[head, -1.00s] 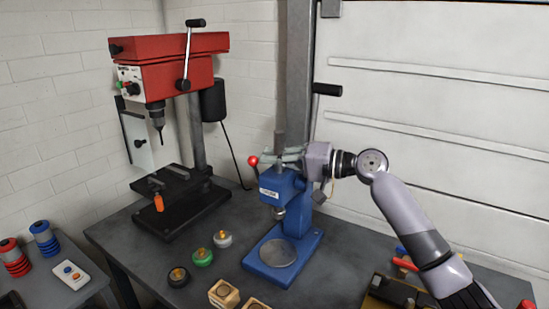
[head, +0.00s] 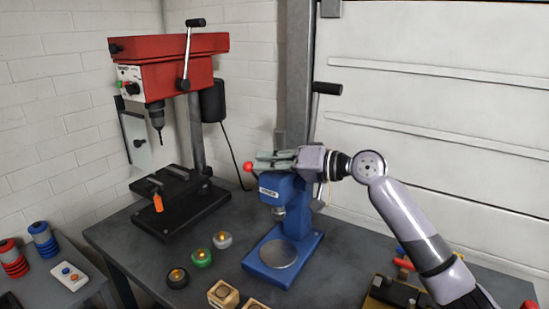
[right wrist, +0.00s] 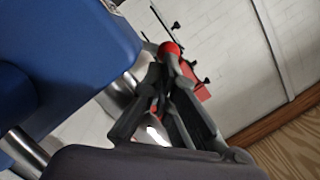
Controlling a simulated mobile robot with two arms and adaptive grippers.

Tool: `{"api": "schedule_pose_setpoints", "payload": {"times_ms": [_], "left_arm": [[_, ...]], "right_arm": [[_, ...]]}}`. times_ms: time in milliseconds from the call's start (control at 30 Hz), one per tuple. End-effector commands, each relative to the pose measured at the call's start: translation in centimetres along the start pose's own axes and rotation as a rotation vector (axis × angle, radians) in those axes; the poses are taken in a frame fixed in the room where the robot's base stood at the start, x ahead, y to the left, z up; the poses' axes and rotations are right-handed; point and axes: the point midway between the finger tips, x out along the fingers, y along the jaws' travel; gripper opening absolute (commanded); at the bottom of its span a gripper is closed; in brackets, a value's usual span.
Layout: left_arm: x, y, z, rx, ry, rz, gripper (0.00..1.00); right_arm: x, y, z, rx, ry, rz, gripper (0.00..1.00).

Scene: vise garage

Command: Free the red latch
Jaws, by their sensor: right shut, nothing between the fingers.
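A blue press (head: 287,205) stands on the workbench. A red round knob (head: 247,167) sticks out at its upper left on a lever; I cannot tell for sure that this is the red latch. My right gripper (head: 268,158) lies across the top of the press, fingers pointing left towards the knob. In the right wrist view the gripper (right wrist: 165,80) is shut and empty, and the red knob (right wrist: 168,48) shows just beyond its fingertips. Whether they touch is unclear. The blue press body (right wrist: 70,50) fills the left side there. My left gripper is not in view.
A red drill press (head: 175,68) stands at the back left of the workbench (head: 140,262). Several round knobs (head: 202,257) and wooden blocks (head: 222,294) lie left of and before the press. A tray of tools (head: 395,292) is at the right.

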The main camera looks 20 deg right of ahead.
Motion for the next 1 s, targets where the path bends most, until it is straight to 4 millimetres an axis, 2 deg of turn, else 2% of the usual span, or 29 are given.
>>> {"api": "schedule_pose_setpoints", "payload": {"times_ms": [1000], "left_arm": [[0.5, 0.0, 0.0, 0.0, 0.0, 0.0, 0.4]], "right_arm": [[0.5, -0.6, 2.4, -0.325, -0.002, 0.07, 0.0]]}}
